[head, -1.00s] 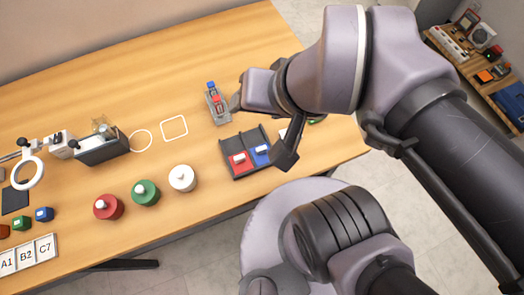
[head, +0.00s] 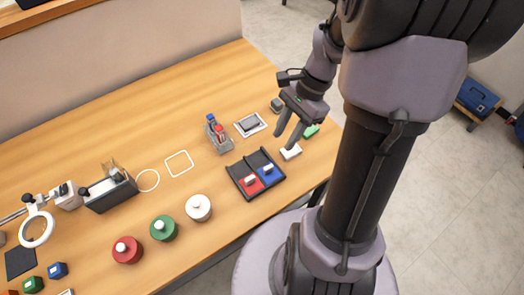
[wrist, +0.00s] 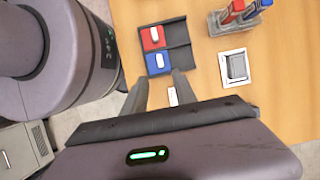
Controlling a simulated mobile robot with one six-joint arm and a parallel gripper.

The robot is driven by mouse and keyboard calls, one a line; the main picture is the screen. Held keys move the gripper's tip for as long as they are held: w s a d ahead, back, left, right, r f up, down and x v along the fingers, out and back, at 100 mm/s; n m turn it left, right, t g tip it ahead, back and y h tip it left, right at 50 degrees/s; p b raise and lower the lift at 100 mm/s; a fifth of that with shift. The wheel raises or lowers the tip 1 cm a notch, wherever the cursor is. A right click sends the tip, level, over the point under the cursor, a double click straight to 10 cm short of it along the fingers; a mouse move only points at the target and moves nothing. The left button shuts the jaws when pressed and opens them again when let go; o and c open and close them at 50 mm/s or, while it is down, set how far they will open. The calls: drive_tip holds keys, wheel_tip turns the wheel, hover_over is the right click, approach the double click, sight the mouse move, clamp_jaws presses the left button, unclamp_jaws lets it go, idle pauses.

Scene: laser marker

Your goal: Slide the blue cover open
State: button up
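The blue cover (head: 270,174) has a white handle and lies in the right side of a dark tray (head: 276,160) near the table's front edge. In the wrist view the blue cover (wrist: 158,64) lies just beyond my fingertips, below the red cover (wrist: 153,37). My gripper (head: 287,139) is open, its two fingers apart, above the table to the right of the tray. In the wrist view my gripper (wrist: 159,83) points toward the blue cover, and the fingers show no contact with it. A white block (head: 291,152) lies near the fingertips, partly visible between them from the wrist.
A grey holder (head: 217,140) with red and blue pieces stands behind the tray. A framed grey pad (head: 250,124) lies to its right. A green object (head: 311,131) lies beyond my gripper. Red (head: 127,250), green (head: 163,228) and white (head: 198,207) round knobs are left of the tray.

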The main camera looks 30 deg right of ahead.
sight(269, 167)
drive_tip(key=b+x, duration=0.4)
drive_tip(key=x, duration=0.7)
drive_tip(key=shift+f, duration=0.2)
clamp_jaws()
idle(0.7)
